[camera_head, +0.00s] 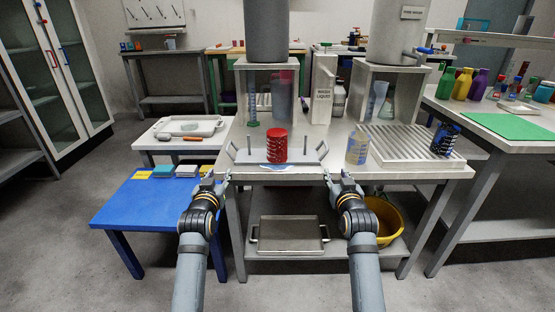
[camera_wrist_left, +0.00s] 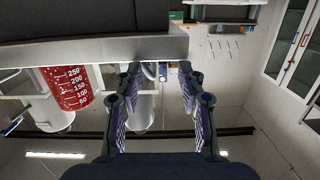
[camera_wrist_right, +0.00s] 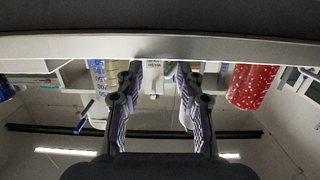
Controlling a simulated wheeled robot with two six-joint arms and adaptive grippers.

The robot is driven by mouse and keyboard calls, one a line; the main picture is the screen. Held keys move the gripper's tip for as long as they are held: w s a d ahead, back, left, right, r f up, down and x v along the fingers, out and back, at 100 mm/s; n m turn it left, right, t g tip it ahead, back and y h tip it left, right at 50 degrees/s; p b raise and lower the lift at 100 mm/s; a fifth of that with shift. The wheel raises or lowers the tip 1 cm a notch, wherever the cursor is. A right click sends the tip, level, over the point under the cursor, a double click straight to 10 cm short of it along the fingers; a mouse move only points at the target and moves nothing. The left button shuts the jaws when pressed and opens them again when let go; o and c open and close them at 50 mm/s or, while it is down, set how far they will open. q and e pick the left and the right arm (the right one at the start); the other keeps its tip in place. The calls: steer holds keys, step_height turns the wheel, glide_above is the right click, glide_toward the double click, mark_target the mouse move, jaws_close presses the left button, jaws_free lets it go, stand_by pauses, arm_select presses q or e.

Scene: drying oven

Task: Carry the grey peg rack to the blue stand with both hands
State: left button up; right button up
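The grey peg rack (camera_head: 256,156) lies near the front edge of the metal table in the head view, with an upright peg towards each side and an angled handle at each end. A red cylinder (camera_head: 277,143) stands at its middle, between the pegs. My left gripper (camera_head: 222,178) is open and empty in front of the table edge, below the rack's left end. My right gripper (camera_head: 342,178) is open and empty below and right of the rack's right end. Neither touches the rack. The blue stand (camera_head: 145,212) is at the left, lower than the table.
Small yellow, grey and blue items (camera_head: 163,171) lie along the blue stand's back edge; its front is clear. A marked beaker (camera_head: 357,147) and ribbed tray (camera_head: 410,146) stand right of the rack. A metal tray (camera_head: 288,235) and yellow bowl (camera_head: 388,218) occupy the lower shelf.

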steer(key=t, duration=0.1)
glide_toward(326, 144)
arm_select(q)
steer(key=shift+t, duration=0.7)
steer(key=r, duration=0.1)
steer(key=w+d+r, duration=0.1)
steer(key=r, duration=0.1)
steer(key=w+r, duration=0.1)
steer(key=shift+d+r, duration=0.15)
steer(key=shift+r, duration=0.05)
arm_select(e)
steer(key=shift+d+f, duration=0.1)
steer(key=shift+f, duration=0.05)
arm_select(q)
steer(key=shift+w, duration=0.1)
steer(key=w, duration=1)
steer(key=shift+w, duration=0.2)
arm_select(e)
steer(key=w, duration=1)
steer(key=shift+w, duration=0.25)
arm_select(q)
steer(key=shift+f, duration=0.1)
jaws_close()
arm_select(e)
jaws_close()
